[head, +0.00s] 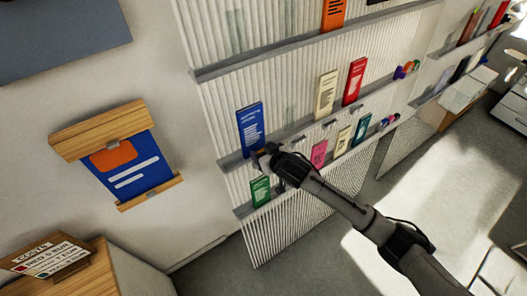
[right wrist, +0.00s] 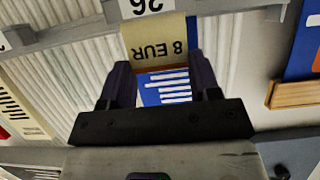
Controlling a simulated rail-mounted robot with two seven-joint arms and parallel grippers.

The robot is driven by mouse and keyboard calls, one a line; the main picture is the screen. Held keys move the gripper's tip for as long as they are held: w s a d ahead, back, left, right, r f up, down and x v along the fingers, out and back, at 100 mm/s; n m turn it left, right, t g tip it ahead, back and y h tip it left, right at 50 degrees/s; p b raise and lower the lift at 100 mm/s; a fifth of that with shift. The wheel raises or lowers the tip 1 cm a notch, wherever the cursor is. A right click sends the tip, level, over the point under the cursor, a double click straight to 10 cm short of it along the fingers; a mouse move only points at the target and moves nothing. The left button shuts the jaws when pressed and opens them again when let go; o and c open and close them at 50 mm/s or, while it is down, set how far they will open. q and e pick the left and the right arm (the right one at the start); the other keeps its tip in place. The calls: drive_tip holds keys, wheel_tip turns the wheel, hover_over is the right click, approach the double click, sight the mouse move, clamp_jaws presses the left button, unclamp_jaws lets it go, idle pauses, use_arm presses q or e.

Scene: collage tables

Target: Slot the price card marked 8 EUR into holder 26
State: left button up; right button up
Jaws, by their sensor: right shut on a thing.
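The price card marked 8 EUR (right wrist: 158,38) is cream with a brown edge and appears upside down in the right wrist view. My right gripper (right wrist: 160,66) is shut on it, one dark finger at each side. The card's far edge meets the white label of holder 26 (right wrist: 147,6), on the shelf rail. I cannot tell whether the card is inside the holder's slot. In the head view my right gripper (head: 264,158) is at the left end of the middle shelf, just below a blue booklet (head: 250,130); the card is not clear there. My left gripper is not in view.
The ribbed wall panel carries shelf rails (head: 300,133) with several booklets. A green booklet (head: 260,191) stands just below my right gripper. A wooden-framed blue poster (head: 130,160) hangs to the left. A wooden cabinet (head: 85,275) with a sign is at the lower left.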

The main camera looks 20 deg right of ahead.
drive_tip(key=shift+f, duration=0.15)
drive_tip(key=shift+f, duration=0.4)
drive_tip(key=o, duration=0.8)
drive_tip(key=shift+c, duration=0.2)
drive_tip(key=o, duration=0.5)
drive_tip(key=shift+c, duration=0.2)
drive_tip(key=shift+r, duration=0.1)
